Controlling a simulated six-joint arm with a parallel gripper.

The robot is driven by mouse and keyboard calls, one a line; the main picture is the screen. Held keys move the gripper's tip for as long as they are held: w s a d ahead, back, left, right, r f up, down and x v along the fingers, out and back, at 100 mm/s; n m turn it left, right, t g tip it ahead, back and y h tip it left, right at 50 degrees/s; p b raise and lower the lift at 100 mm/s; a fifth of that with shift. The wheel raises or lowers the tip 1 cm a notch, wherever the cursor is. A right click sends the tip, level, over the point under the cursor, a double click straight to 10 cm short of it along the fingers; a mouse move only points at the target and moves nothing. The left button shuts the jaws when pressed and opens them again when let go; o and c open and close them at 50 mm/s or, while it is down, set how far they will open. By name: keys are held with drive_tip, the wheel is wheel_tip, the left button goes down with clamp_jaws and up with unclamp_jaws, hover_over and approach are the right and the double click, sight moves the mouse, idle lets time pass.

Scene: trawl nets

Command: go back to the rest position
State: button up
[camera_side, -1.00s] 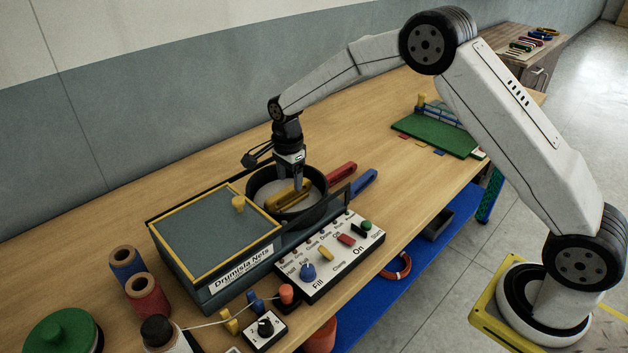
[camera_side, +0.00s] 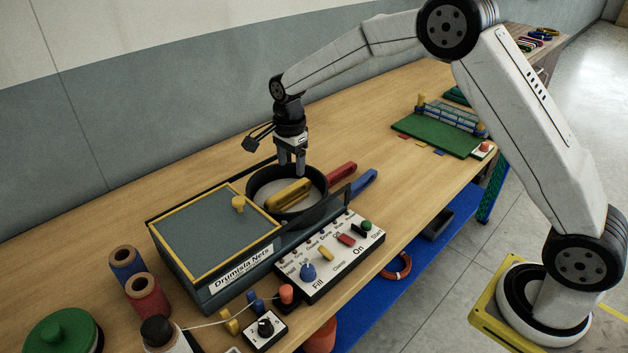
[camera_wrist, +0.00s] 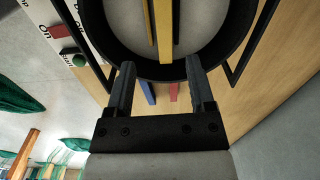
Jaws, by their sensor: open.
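My gripper (camera_side: 291,160) hangs pointing down just above the black round drum (camera_side: 262,210) in the side view. Its jaws are open with nothing between them. A yellow bar-shaped piece (camera_side: 289,194) lies across the drum's pale inside, below and apart from the fingertips. In the wrist view my gripper's two fingers (camera_wrist: 160,75) stand apart at the drum's near rim (camera_wrist: 165,73), and the yellow piece (camera_wrist: 164,30) shows beyond them.
A grey box with a yellow-edged lid (camera_side: 215,232) adjoins the drum. A control panel (camera_side: 330,258) with knobs stands in front. Red (camera_side: 342,172) and blue (camera_side: 363,182) handles lie to the right. A green board (camera_side: 437,134) lies farther right. The air above the bench is clear.

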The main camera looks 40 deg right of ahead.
drive_tip(key=s+d+n+t, duration=0.2)
drive_tip(key=s+n, duration=1.5)
drive_tip(key=s, duration=0.8)
drive_tip(key=shift+s+d, duration=0.2)
drive_tip(key=shift+d, duration=0.2)
